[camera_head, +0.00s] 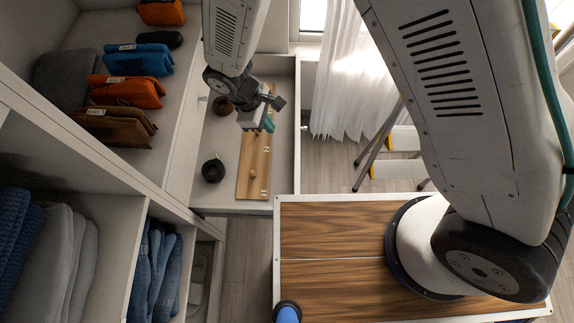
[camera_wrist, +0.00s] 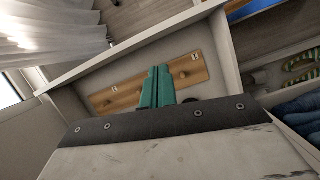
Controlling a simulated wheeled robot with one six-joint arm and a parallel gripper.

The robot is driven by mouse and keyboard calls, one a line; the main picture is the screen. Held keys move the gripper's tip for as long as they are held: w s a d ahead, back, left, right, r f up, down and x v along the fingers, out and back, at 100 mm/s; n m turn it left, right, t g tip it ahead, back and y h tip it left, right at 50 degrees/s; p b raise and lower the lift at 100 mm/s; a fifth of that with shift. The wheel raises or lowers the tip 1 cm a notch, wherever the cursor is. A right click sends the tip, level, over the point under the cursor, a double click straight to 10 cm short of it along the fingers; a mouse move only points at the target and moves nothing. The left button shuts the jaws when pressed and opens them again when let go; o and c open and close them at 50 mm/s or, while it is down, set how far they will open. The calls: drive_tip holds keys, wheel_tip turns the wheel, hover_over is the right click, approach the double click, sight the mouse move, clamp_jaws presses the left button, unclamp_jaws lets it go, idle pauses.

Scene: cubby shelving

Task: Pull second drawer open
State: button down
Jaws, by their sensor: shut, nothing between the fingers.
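A white drawer (camera_head: 218,179) stands pulled out from the shelving. Inside it lie a wooden board with knobs (camera_head: 258,160) and dark coiled items, one of them a black roll (camera_head: 213,170). My gripper (camera_head: 269,124) is over the drawer, above the board, with its teal fingers shut and empty. In the wrist view, my gripper (camera_wrist: 157,88) points across the drawer, with the board (camera_wrist: 195,72) behind the fingers and the drawer's pale rim (camera_wrist: 130,45) beyond. I see no handle, and I cannot tell which drawer in the order this is.
Shelving at left holds orange pouches (camera_head: 126,91), a blue folded item (camera_head: 138,60) and folded jeans (camera_head: 158,262). My wood-topped base (camera_head: 335,240) is close by the drawer's near end. A white curtain (camera_head: 350,80) and a stepladder (camera_head: 380,145) stand right of the drawer.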

drive_tip(key=s+a+f+n, duration=0.2)
drive_tip(key=s+a+f, duration=0.15)
drive_tip(key=f, duration=0.55)
drive_tip(key=s+d+f, duration=0.1)
drive_tip(key=d+f, duration=0.7)
drive_tip(key=f, duration=0.1)
drive_tip(key=shift+d+h, duration=0.25)
drive_tip(key=shift+h, duration=0.05)
